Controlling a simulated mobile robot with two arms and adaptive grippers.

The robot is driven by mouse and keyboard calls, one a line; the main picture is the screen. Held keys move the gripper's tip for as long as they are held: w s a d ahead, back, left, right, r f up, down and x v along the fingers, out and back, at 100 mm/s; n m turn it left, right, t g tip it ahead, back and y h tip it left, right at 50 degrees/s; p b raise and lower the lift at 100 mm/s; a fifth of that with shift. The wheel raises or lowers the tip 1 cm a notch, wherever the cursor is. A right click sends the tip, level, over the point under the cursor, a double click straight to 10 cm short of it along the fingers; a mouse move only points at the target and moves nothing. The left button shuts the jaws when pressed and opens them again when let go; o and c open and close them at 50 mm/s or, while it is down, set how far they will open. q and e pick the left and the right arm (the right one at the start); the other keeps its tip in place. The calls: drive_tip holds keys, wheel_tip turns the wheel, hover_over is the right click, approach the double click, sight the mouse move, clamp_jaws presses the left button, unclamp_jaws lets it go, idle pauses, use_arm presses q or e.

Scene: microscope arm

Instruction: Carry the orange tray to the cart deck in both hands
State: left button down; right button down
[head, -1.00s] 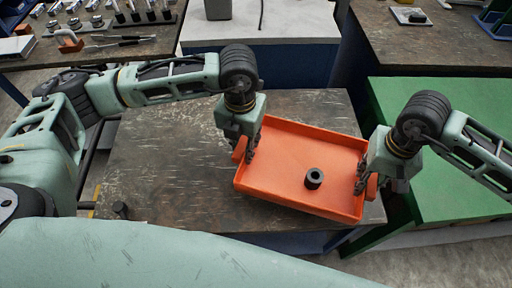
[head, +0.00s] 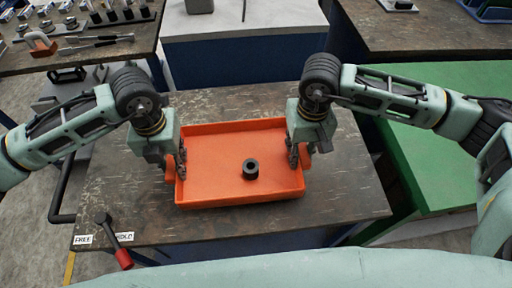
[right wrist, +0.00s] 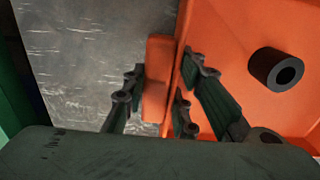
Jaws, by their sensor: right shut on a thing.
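The orange tray (head: 225,196) is in the middle of the head view, over the worn dark cart deck (head: 130,205). It looks level; I cannot tell whether it touches the deck. A black ring (head: 250,169) sits in the tray, and also shows in the right wrist view (right wrist: 277,68). My left gripper (head: 177,166) is at the tray's left handle; its grip is unclear. My right gripper (head: 300,160) is shut on the right handle. In the right wrist view that orange handle (right wrist: 157,80) is between my fingers.
A green bench (head: 450,150) stands to the right. A red-ended lever (head: 123,258) with FREE and HOLD labels is at the deck's front left. A tool bench (head: 90,55) is at the back left, a pale-topped bench (head: 245,22) behind. Deck around the tray is clear.

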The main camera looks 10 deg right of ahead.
use_arm(q)
drive_tip(key=shift+a+r, duration=0.1)
use_arm(e)
drive_tip(key=shift+d, duration=0.2)
use_arm(q)
drive_tip(key=shift+f, duration=0.2)
use_arm(e)
drive_tip(key=shift+f, duration=0.15)
